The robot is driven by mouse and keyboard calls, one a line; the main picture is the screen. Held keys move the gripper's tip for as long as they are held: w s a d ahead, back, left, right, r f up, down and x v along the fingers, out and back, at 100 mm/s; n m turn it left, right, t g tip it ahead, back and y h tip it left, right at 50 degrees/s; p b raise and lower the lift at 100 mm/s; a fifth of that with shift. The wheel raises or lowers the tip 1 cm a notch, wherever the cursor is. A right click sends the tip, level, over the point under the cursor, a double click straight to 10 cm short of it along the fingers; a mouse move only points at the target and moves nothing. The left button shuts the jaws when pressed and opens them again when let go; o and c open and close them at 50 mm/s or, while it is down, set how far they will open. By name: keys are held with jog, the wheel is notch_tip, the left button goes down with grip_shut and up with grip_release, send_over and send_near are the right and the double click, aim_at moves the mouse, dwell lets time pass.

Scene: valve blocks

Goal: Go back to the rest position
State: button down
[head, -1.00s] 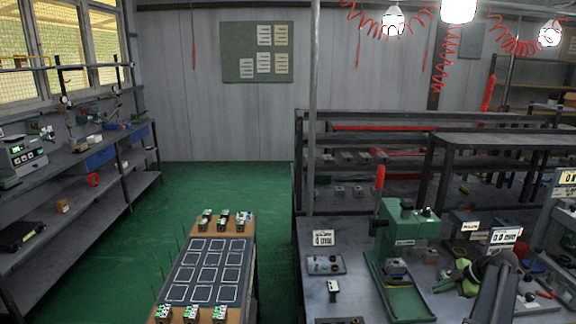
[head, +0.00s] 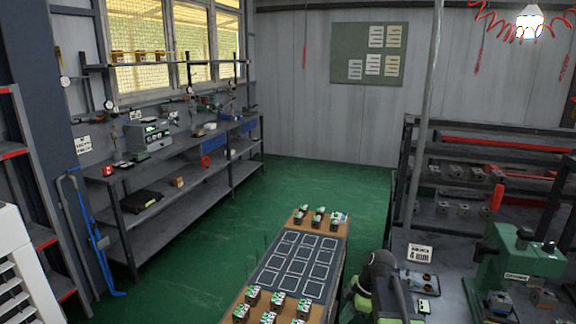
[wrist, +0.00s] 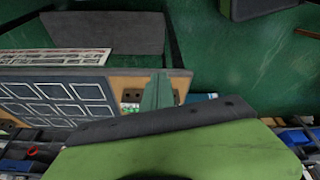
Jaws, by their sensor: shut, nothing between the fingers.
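My gripper (head: 356,296) is at the lower middle of the head view, with green and dark parts and my dark arm beside it. It is just right of the workbench with the marked board (head: 297,265). In the wrist view my gripper (wrist: 165,122) fills the lower middle as a dark edge and a green body. It is shut, with nothing seen held. The board (wrist: 60,100) and its wooden edge show behind it in the wrist view. The fingertips are not clear in the head view.
Several small valve blocks (head: 318,217) stand at both ends of the board. A grey shelf bench (head: 190,160) runs along the left wall. A green press (head: 515,258) stands on the right bench. Green floor (head: 320,180) is open beyond the board.

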jog(key=s+a+m+h, duration=0.2)
jog(key=s+a+m, duration=0.3)
jog(key=s+a, duration=0.2)
jog(key=s+d+m, duration=0.1)
jog(key=m, duration=0.3)
jog(key=d+m+h, duration=0.1)
jog(key=m, duration=0.3)
jog(key=s+d+f+m+g, duration=0.1)
jog(key=m, duration=0.3)
jog(key=shift+s+d+f+h, duration=0.1)
jog(key=shift+s+d+h, duration=0.2)
jog(key=shift+s+d, duration=0.05)
